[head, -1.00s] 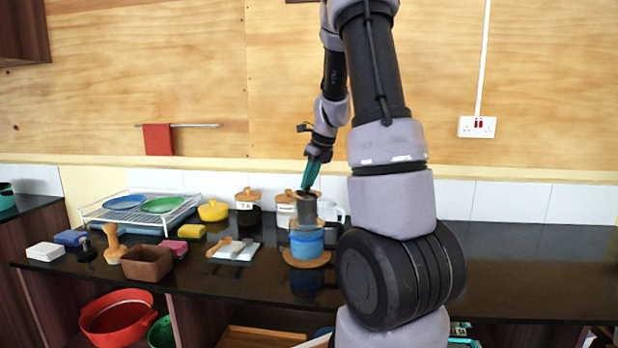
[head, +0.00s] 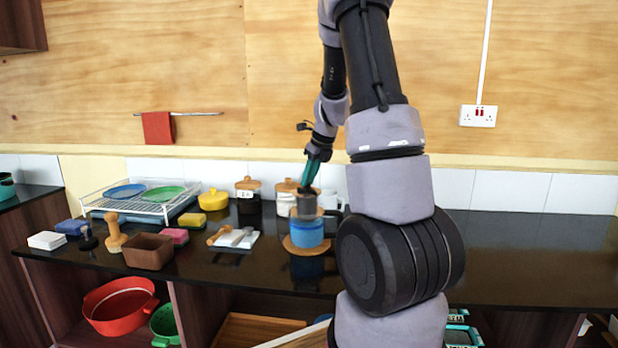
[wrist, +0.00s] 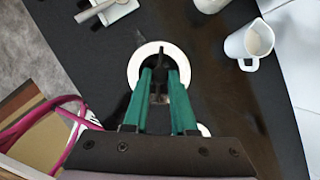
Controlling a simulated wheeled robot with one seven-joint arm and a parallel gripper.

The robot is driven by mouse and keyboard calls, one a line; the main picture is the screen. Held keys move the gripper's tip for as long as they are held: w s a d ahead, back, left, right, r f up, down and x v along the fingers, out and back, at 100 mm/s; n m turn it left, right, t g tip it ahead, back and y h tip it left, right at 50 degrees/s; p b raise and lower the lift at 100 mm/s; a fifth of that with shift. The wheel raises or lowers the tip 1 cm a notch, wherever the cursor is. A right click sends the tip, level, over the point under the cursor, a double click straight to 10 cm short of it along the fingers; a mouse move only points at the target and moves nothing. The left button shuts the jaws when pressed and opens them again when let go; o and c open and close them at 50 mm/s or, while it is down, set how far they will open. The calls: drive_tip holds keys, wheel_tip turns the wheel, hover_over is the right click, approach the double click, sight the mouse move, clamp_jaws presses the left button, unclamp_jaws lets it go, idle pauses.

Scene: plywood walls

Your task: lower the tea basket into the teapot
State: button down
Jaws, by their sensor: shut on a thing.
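The blue teapot (head: 307,234) stands on a round wooden trivet (head: 289,245) on the dark counter. The grey cylindrical tea basket (head: 306,205) is upright directly above it, its lower end at the teapot's mouth. I cannot tell how far it is inside. My gripper (head: 309,182) is shut on the top of the basket. In the wrist view, my teal fingers (wrist: 158,98) close on a dark piece over a pale ring with a dark inside; the fingers hide part of it.
Canisters with wooden lids (head: 248,187) stand behind, near the wall. A white jug (wrist: 250,44) is close by on the right in the wrist view. A white board with utensils (head: 236,239) lies left of the teapot. The counter further right is clear.

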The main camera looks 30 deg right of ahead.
sight(309, 187)
idle(0.3)
drive_tip(key=shift+f, duration=1.7)
drive_tip(key=shift+f, duration=1.1)
drive_tip(key=shift+f, duration=0.25)
